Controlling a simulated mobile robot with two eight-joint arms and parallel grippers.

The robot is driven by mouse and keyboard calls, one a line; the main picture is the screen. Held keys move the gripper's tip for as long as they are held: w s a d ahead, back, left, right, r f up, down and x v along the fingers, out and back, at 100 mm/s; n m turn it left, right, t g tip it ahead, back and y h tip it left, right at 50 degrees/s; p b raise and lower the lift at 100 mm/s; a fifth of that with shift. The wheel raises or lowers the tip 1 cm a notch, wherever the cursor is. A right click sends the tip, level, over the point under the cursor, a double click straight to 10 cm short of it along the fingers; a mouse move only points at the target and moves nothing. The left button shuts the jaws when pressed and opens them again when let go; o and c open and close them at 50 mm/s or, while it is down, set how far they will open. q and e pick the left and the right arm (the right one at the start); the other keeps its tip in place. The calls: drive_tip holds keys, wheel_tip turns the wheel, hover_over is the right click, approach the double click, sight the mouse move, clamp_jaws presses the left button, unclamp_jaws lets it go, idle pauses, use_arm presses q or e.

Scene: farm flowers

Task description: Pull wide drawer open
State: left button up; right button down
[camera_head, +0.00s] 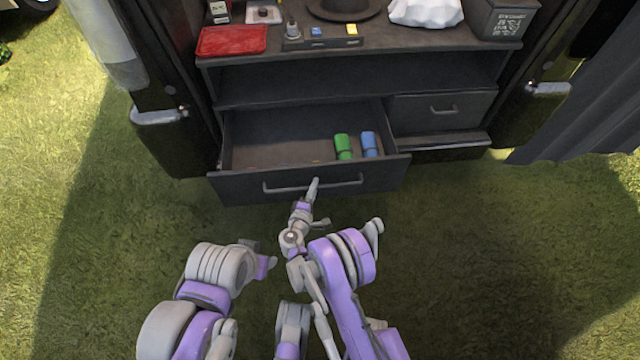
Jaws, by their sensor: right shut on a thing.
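The wide drawer (235,190) is a dark grey drawer at the lower left of the cabinet. It stands pulled out, with its inside showing from above. A green item (343,146) and a blue item (369,144) lie in its right part. Its long bar handle (285,188) runs across the front.
A narrower drawer (468,108) on the right is shut. The cabinet top holds a red tray (232,41), a dark hat (344,8), a white bag (425,12) and a dark box (502,18). Open grass lies in front and at both sides.

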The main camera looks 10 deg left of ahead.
drive_tip(key=shift+s, duration=0.15)
drive_tip(key=c, duration=1.1)
unclamp_jaws()
drive_tip(key=s, duration=0.3)
drive_tip(key=s+r, duration=0.1)
drive_tip(key=s, duration=0.3)
drive_tip(key=s+r, duration=0.1)
drive_tip(key=s, duration=0.2)
drive_tip(key=shift+s+a, duration=0.3)
drive_tip(key=shift+a, duration=0.1)
